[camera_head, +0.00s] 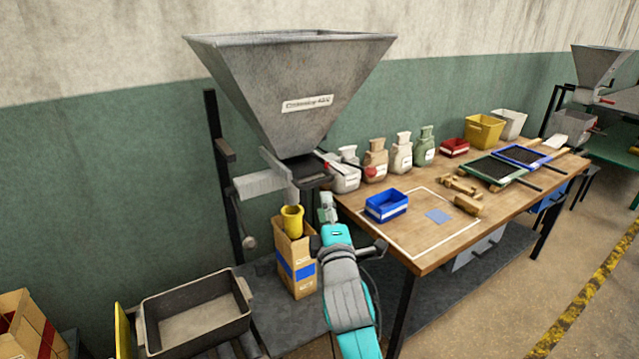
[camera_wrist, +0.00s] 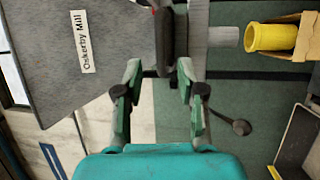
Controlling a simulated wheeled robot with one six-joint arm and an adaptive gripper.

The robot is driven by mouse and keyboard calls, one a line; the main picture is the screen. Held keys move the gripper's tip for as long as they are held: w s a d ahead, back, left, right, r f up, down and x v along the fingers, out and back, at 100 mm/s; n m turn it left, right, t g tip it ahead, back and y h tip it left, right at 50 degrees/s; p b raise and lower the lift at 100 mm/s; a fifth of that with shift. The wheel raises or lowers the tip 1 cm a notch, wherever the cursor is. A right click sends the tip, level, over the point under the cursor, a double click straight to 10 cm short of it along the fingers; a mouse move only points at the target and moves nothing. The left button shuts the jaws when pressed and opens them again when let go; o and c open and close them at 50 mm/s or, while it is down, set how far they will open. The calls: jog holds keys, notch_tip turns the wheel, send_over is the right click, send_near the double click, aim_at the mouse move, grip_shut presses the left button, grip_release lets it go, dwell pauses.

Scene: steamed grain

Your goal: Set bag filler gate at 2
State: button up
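The bag filler is a grey steel hopper (camera_head: 290,85) with a label, above a dark outlet (camera_head: 308,172). A small red-tipped lever (camera_head: 325,166) shows at the outlet's right side. My gripper (camera_head: 327,203) is just below and right of the outlet. In the wrist view my gripper (camera_wrist: 159,72) is open, its two fingers apart. A dark upright part of the filler (camera_wrist: 166,40) lies just beyond the fingertips, with a red bit (camera_wrist: 153,10) at the top edge. I cannot tell whether the fingers touch it. No gate scale numbers are readable.
A yellow spout (camera_head: 292,220) sits in an open paper bag (camera_head: 297,262) under the filler. A workbench (camera_head: 440,255) at right holds a blue bin (camera_head: 386,205), filled sacks (camera_head: 376,160) and trays. A grey tub (camera_head: 195,310) stands at lower left.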

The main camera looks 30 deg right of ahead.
aim_at(320, 181)
jog(key=x, duration=0.9)
jog(key=shift+w, duration=0.1)
grip_shut()
